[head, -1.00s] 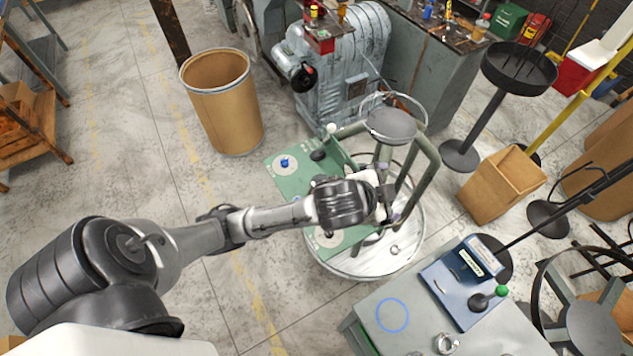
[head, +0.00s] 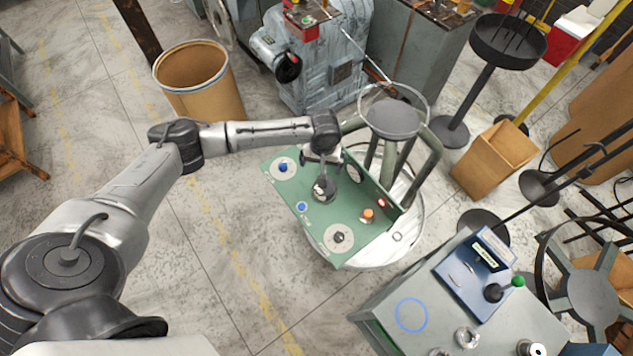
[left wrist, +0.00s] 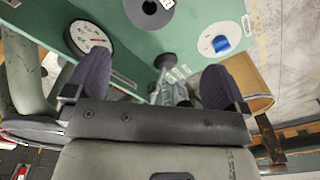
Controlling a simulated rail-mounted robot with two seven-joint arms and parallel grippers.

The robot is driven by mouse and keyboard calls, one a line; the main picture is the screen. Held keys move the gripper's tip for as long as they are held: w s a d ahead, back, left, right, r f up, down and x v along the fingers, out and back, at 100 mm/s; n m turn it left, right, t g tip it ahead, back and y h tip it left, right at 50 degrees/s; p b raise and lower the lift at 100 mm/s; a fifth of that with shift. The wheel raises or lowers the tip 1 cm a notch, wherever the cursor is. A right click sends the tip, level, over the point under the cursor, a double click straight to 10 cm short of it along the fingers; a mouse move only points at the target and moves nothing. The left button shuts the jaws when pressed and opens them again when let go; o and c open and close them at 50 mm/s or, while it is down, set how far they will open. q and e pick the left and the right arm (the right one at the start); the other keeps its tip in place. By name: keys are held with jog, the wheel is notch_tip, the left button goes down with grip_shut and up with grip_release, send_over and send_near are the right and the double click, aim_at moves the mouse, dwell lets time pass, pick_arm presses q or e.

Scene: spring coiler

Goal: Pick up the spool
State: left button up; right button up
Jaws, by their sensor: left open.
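I cannot clearly make out which thing is the spool. A round grey plate ringed by a thin wire hoop (head: 393,119) tops the stand behind the green panel. Small round metal pieces (head: 467,338) lie at the front of the grey table, too small to name. My left gripper (head: 322,182) hangs over the green panel (head: 365,238). In the left wrist view its two purple-grey fingers (left wrist: 155,82) are spread, with nothing held between them. Beyond them is a lever with a black knob (left wrist: 165,61). My right gripper is not in view.
The panel carries a blue knob (head: 283,167), an orange knob (head: 367,214) and a dial (left wrist: 91,36). A brown drum (head: 200,85) stands at the left. The grey table (head: 400,340) has a blue circle mark and a blue control box (head: 470,275). Left floor is open.

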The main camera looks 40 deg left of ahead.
pick_arm(q)
jog(key=f+n, duration=0.1)
jog(key=f, duration=0.3)
jog(key=d+f+n, duration=0.1)
jog(key=f+n, duration=0.1)
jog(key=f, duration=0.3)
jog(key=f+n, duration=0.2)
jog(key=f, duration=0.3)
jog(key=shift+d+b, duration=0.25)
jog(key=shift+b, duration=0.15)
jog(key=shift+c, duration=0.2)
jog(key=shift+r, duration=0.1)
jog(key=c, duration=1)
